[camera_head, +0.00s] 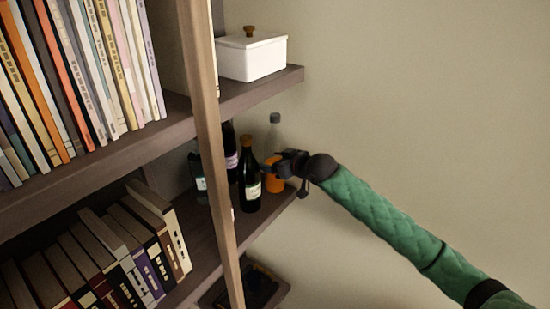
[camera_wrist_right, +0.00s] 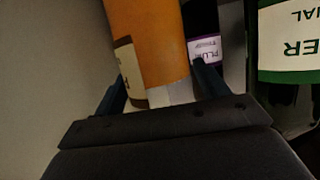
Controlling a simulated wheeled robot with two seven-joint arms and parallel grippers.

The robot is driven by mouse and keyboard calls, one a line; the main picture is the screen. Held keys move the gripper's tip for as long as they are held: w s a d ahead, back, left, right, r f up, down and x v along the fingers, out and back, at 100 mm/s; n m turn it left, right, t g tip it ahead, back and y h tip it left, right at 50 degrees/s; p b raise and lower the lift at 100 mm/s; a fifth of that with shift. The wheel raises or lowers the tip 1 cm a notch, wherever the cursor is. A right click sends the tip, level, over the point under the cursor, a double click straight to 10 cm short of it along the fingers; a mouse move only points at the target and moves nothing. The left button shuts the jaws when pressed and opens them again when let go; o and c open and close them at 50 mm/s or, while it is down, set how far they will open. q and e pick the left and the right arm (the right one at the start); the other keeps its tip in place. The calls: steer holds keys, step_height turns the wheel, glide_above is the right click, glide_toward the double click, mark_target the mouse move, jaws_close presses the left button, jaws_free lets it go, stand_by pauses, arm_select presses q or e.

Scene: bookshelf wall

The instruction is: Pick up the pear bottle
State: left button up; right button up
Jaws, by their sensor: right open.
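A bottle with orange contents, a clear upper part and a grey cap (camera_head: 275,184) stands upright at the right end of the middle shelf. It is probably the pear bottle, but its label text is not readable. My right gripper (camera_head: 272,168) is at this bottle, coming from the right. In the right wrist view the orange bottle (camera_wrist_right: 150,45) stands between the two open fingers of my right gripper (camera_wrist_right: 160,88); I cannot tell if either finger touches it. My left gripper is not in view.
A dark bottle with an orange cap (camera_head: 250,178) stands close left of the orange one. A purple-labelled bottle (camera_head: 231,160) and another bottle (camera_head: 200,178) are behind a wooden post (camera_head: 216,150). A white lidded box (camera_head: 252,58) sits on the shelf above.

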steer(key=c, duration=1)
steer(key=shift+c, duration=1.2)
steer(key=shift+w+r, duration=0.1)
